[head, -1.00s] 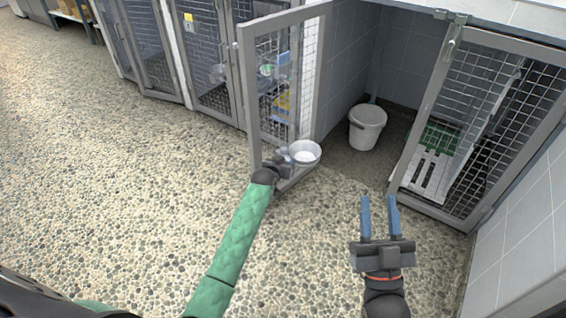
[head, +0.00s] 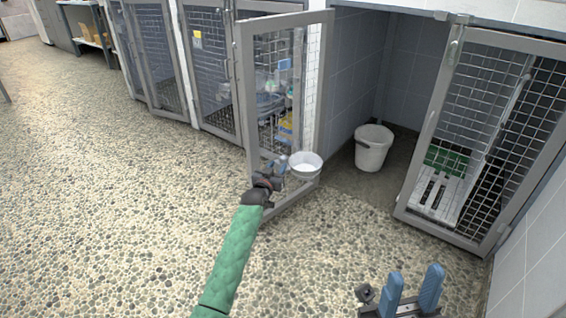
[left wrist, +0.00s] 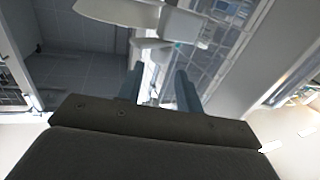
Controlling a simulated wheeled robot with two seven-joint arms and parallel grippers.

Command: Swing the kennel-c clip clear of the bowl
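A white bowl (head: 306,166) hangs low at the free edge of the open mesh door (head: 318,95) in the middle of the head view. My left gripper (head: 277,165) is right beside the bowl, on its left. In the left wrist view its two fingers (left wrist: 158,88) stand apart, with a pale shape (left wrist: 185,27), probably the bowl, just beyond them. I see nothing clearly held between them. The clip is too small or hidden to make out. My right gripper (head: 413,291) is open and empty at the bottom edge, above the floor.
A white bucket (head: 373,149) stands inside the open kennel. Another mesh door (head: 478,130) with a metal frame is on the right, near a tiled wall (head: 535,235). More mesh kennels (head: 207,70) line the back left. The pebbled floor (head: 120,200) at left is clear.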

